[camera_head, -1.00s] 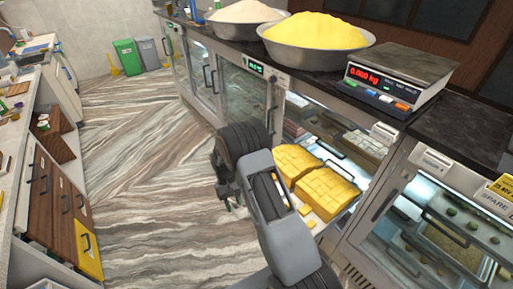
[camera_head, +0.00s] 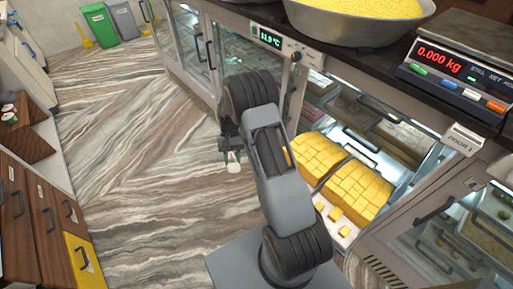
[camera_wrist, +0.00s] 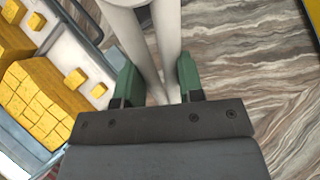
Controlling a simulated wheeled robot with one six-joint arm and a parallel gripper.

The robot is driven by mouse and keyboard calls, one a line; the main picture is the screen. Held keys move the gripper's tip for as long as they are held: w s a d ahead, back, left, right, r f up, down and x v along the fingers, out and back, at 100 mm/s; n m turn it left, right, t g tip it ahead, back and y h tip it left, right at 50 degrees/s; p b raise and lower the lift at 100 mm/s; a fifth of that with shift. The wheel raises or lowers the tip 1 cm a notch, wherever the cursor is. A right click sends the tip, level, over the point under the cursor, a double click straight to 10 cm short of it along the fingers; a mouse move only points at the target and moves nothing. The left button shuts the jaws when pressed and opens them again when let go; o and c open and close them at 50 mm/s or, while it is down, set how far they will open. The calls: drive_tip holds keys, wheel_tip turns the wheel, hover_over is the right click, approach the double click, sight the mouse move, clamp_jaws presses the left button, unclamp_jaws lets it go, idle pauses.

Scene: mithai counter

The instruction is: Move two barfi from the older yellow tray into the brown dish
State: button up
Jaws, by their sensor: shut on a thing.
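My gripper (camera_head: 231,150) hangs over the floor, left of the open display case. In the wrist view its green fingers (camera_wrist: 158,82) are shut on a pale, two-armed thing like tongs (camera_wrist: 172,38). Its pale end also shows below the gripper in the head view (camera_head: 233,167). Two blocks of yellow barfi, a left one (camera_head: 318,153) and a right one (camera_head: 358,190), lie side by side in the case. Several loose barfi (camera_head: 335,213) lie in front of them. Labels telling which tray is older cannot be read. I see no brown dish.
A weighing scale (camera_head: 459,75) and a steel bowl of yellow grains (camera_head: 360,27) stand on the dark counter above the case. Wooden drawers (camera_head: 35,215) line the left side. The striped floor (camera_head: 140,140) between is clear.

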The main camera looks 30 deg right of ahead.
drive_tip(key=d+f+m+t+y+b, duration=0.1)
drive_tip(key=d+m+t+y+b, duration=0.3)
drive_tip(key=d+m+t+b, duration=0.3)
drive_tip(key=shift+s+d+f+m+b, duration=0.2)
drive_tip(key=shift+d+f+m+b, duration=0.2)
drive_tip(key=shift+d+m+b, duration=2.55)
drive_tip(key=o, duration=0.8)
drive_tip(key=shift+a, duration=0.15)
drive_tip(key=shift+c, duration=0.2)
drive_tip(key=shift+o, duration=0.4)
drive_tip(key=shift+s+a+f+m+b, duration=0.25)
drive_tip(key=shift+s+m, duration=0.2)
drive_tip(key=shift+m, duration=0.3)
